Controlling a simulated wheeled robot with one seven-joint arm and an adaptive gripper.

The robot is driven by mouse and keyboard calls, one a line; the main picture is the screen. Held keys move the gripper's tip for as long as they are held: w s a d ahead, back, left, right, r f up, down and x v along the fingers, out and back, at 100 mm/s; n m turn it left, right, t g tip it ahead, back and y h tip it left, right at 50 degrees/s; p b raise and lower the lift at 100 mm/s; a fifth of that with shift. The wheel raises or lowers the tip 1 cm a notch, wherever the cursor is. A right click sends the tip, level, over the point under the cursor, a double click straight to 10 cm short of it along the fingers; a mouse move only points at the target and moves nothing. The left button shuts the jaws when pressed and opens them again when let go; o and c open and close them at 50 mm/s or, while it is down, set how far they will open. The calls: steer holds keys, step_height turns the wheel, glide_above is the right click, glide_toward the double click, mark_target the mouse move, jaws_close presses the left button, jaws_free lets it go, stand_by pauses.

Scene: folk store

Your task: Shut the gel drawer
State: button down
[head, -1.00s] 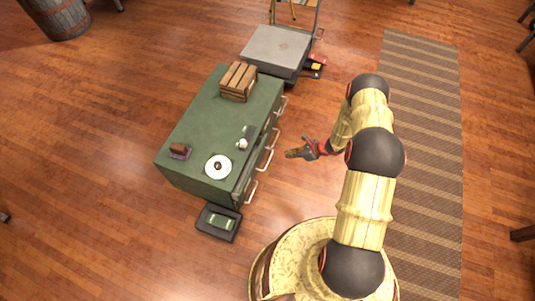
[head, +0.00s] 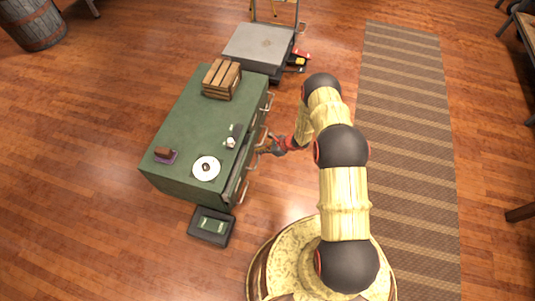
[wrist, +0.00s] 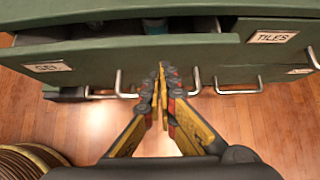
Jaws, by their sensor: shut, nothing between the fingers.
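The gel drawer (wrist: 100,47), with its "GEL" label, is part of a green cabinet and stands partly open in the wrist view. A dark gap shows behind its front, with something inside that I cannot make out. In the head view, the open drawer (head: 233,185) shows at the cabinet's near right side. My gripper (wrist: 160,68) is shut and empty. Its fingertips are at the drawer's green front, right of the label; I cannot tell whether they touch it. In the head view, my gripper (head: 263,150) is beside the cabinet's handles.
The cabinet top (head: 190,135) holds a wooden crate (head: 221,80), a white disc (head: 206,168) and small items. A "TILES" drawer (wrist: 285,58) is to the right in the wrist view. A dark tray (head: 211,228) lies on the floor. A striped rug (head: 405,150) is at right.

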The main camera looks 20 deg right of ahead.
mark_target(247, 148)
steer(key=shift+w+a, duration=0.5)
steer(key=shift+a, duration=0.2)
steer(key=a, duration=0.1)
steer(key=w+a, duration=0.2)
steer(key=shift+w+a, duration=0.25)
steer(key=shift+a, duration=0.15)
steer(key=shift+w, duration=0.15)
steer(key=shift+a, duration=0.1)
steer(key=s+d+f+p+v, duration=0.1)
steer(key=d+f+p+v, duration=0.1)
steer(key=v, duration=1.1)
steer(key=shift+p, duration=0.85)
